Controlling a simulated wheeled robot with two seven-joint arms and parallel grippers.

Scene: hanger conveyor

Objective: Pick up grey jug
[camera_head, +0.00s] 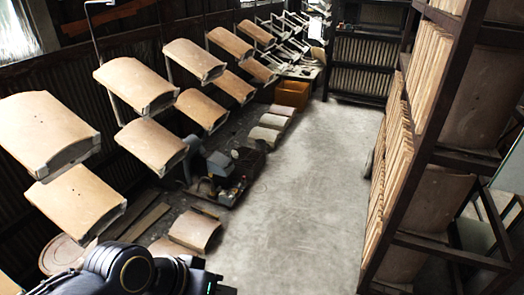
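I cannot make out a grey jug for certain. A small rounded grey object (219,163) stands among the clutter on a low dark machine or cart (236,186), left of the middle of the floor; it is too small to tell whether it is a jug. My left arm comes in at the bottom left, black and bulky. The end of my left gripper (216,287) is at the bottom edge, partly cut off, well short of the grey object. Its fingers are not clear. My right gripper is not in view.
Hanging conveyor trays (145,86) with curved tan tiles line the left side. Loose tiles (194,230) lie on the floor near my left arm. An orange crate (291,94) stands farther back. A tile rack (440,150) fills the right. The concrete floor (305,200) between is clear.

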